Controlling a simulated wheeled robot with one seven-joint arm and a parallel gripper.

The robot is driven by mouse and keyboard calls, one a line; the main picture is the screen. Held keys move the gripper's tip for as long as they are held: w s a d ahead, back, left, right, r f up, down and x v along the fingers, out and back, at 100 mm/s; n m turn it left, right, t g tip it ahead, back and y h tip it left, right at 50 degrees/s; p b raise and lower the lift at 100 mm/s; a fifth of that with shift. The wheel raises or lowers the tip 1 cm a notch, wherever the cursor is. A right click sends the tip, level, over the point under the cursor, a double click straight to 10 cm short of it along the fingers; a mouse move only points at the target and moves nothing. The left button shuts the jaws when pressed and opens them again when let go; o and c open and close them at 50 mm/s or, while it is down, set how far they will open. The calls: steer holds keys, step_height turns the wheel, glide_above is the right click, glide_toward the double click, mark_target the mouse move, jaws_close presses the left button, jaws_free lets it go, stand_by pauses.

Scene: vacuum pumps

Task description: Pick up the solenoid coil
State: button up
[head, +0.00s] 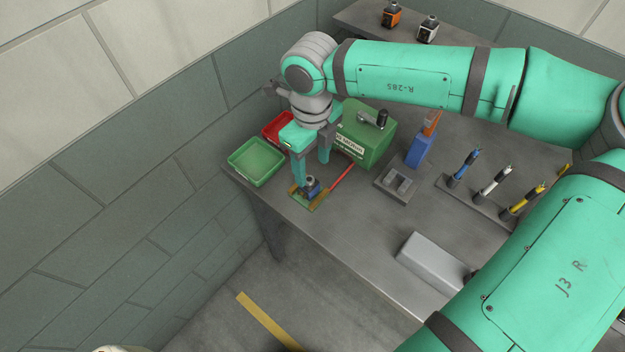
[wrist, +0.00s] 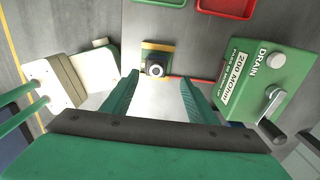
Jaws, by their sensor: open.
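What looks like the solenoid coil (head: 312,186) is a small dark blue-grey block on a yellow-edged pad (head: 297,197) near the table's left front edge. In the wrist view the coil (wrist: 157,68) shows a round grey top with a dark centre, on the pad (wrist: 149,47). My gripper (head: 311,172) points down over it and is open. In the wrist view the two teal fingers (wrist: 160,82) stand left and right of the coil, with its top in line with the gap. Whether the fingers touch it, I cannot tell.
A green tray (head: 256,161) and a red tray (head: 277,129) stand beside my gripper. A green box with a crank (head: 372,146) stands close on its right, with a red rod in front. A grey slotted block (head: 397,187) and white box (head: 432,258) are farther right.

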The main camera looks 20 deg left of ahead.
mark_target(309, 179)
steer(key=shift+s+f, duration=0.3)
steer(key=shift+f, duration=0.3)
steer(key=shift+s+a+f, duration=0.35)
steer(key=shift+f, duration=0.15)
steer(key=shift+a+f, duration=0.1)
steer(key=shift+f, duration=0.25)
steer(key=shift+w+d+f, duration=0.1)
steer(key=shift+w+f, duration=0.05)
steer(key=shift+f, duration=0.95)
steer(key=shift+w+d+f, duration=0.1)
steer(key=shift+w+f, duration=0.05)
steer(key=shift+f, duration=0.95)
steer(key=c, duration=1.3)
steer(key=shift+r, duration=0.1)
